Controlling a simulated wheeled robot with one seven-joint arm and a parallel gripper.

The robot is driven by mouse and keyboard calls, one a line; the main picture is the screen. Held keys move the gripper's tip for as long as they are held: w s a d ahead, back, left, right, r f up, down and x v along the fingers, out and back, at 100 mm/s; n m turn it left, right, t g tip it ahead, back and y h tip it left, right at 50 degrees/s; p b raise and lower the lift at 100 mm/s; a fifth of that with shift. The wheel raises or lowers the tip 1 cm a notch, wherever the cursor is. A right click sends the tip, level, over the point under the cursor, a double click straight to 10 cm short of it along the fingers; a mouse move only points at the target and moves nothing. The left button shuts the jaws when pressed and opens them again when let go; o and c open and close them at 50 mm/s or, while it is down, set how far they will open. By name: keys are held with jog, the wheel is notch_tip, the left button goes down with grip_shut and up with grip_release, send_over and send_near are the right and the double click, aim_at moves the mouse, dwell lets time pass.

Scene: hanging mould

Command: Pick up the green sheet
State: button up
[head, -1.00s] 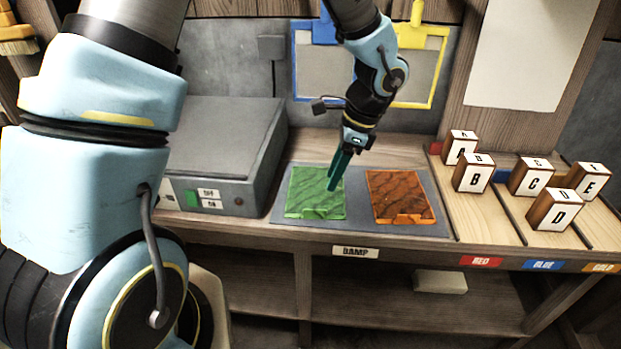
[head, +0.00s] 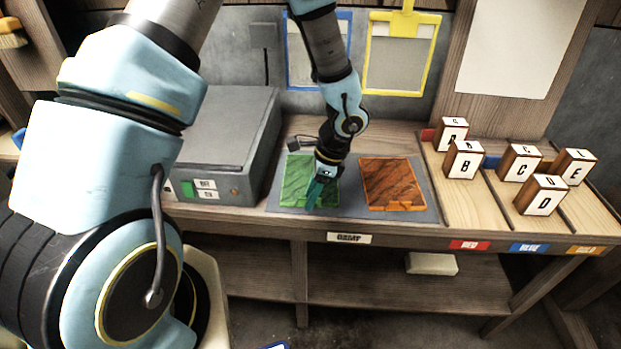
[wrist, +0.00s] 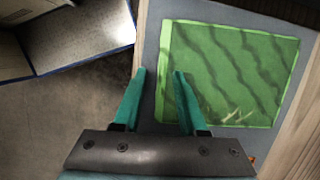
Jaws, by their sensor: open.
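The green sheet (head: 297,183) lies flat on the grey mat (head: 349,205) marked DAMP, left of the orange-brown sheet (head: 393,184). It has dark wavy streaks and a folded strip along its near edge. My gripper (head: 311,205) points down over the near part of the green sheet and hides some of it. In the wrist view the open, empty gripper (wrist: 160,74) has one finger off the sheet and the other by the strip edge of the green sheet (wrist: 235,70). I cannot tell whether that finger touches it.
A grey box (head: 225,140) with a switch stands left of the mat. Several lettered blocks (head: 464,160) stand in lanes at the right. Blue (head: 303,80) and yellow (head: 400,60) frames hang at the back. A pale block (head: 431,264) lies on the lower shelf.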

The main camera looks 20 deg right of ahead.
grip_shut()
jog(key=shift+r, duration=0.1)
dwell(0.7)
notch_tip(320, 180, up, 10)
jog(key=b, duration=0.1)
dwell(0.3)
